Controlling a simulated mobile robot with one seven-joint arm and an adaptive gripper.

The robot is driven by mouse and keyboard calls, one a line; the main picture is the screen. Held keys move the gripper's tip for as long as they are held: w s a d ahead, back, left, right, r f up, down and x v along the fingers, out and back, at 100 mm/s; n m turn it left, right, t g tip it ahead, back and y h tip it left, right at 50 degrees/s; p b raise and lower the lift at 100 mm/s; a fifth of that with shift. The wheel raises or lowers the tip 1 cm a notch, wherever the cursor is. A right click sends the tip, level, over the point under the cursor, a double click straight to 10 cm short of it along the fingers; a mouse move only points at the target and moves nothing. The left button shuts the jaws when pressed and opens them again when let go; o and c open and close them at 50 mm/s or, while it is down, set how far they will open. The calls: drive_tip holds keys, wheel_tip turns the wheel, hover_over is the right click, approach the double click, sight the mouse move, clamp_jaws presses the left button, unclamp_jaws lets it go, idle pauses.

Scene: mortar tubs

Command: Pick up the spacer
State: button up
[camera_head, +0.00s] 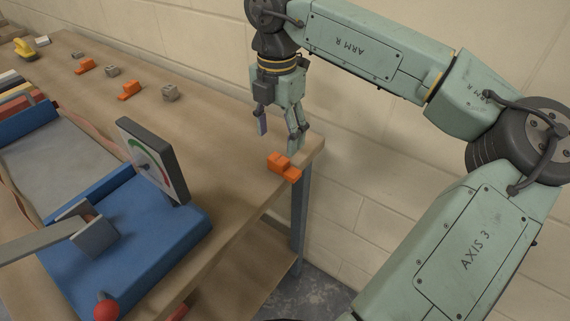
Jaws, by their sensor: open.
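My gripper (279,136) points down over the far right corner of the workbench, with its fingers apart and nothing seen between them. An orange stepped block (284,167) lies at the bench corner, just below and in front of the right fingertip in the picture; I cannot tell the exact gap. Which of these small pieces is the spacer I cannot tell from the picture.
A blue device (135,235) with a dial (152,162) fills the front left. A yellow tool (25,49) lies far left. A block wall (350,190) stands behind the bench.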

sight(278, 158)
drive_tip(key=shift+a+f+p, duration=0.1)
drive_tip(key=shift+f+p, duration=0.85)
drive_tip(key=shift+f, duration=2.2)
drive_tip(key=shift+c, duration=0.3)
drive_tip(key=c, duration=1.1)
